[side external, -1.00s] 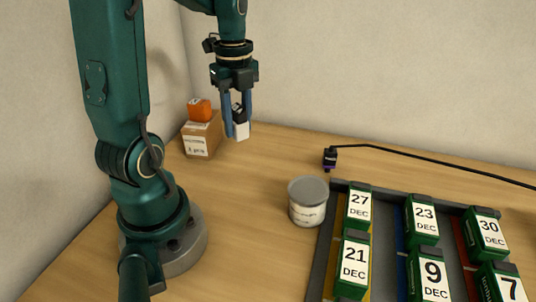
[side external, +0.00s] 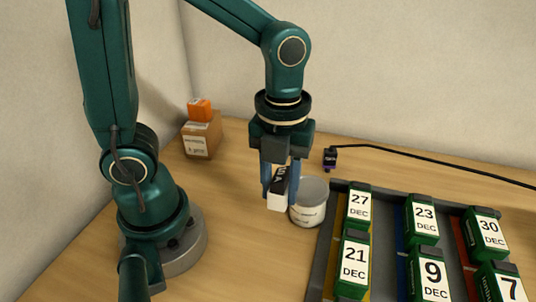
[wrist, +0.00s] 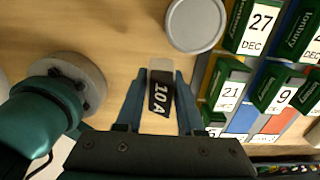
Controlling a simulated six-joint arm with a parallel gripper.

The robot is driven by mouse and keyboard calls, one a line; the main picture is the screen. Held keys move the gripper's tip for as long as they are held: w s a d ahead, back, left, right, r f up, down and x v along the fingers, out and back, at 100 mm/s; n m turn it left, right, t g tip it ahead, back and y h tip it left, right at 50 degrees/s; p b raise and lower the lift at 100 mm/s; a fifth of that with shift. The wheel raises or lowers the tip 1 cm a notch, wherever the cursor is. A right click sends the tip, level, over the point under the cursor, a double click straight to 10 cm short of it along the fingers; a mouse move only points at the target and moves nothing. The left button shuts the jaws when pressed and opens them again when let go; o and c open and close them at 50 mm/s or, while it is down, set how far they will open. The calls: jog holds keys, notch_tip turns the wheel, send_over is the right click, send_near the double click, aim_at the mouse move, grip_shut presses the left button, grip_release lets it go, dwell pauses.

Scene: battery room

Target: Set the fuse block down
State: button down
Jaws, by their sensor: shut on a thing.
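The fuse block (side external: 279,188) is a small black and white block; its black face reads "10A" in the wrist view (wrist: 160,95). My gripper (side external: 281,184) is shut on it, with a blue finger on either side. In the side view the block is in front of the left edge of the grey-lidded tin (side external: 308,205); in the wrist view (wrist: 195,22) a strip of table separates them. The block looks held above the wooden table (side external: 232,232), though its exact height is hard to tell.
A dark tray (side external: 327,245) with green dated batteries (side external: 353,262) stands at the right. A cardboard box (side external: 201,140) with an orange block (side external: 199,110) on it is at the back left. A black plug (side external: 330,158) with a cable lies behind the tin. Table left of the tin is clear.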

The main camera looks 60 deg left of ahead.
send_over(293, 267)
notch_tip(293, 267, down, 4)
jog(key=shift+f, duration=2.2)
jog(key=shift+f, duration=0.15)
jog(key=c, duration=0.5)
grip_release()
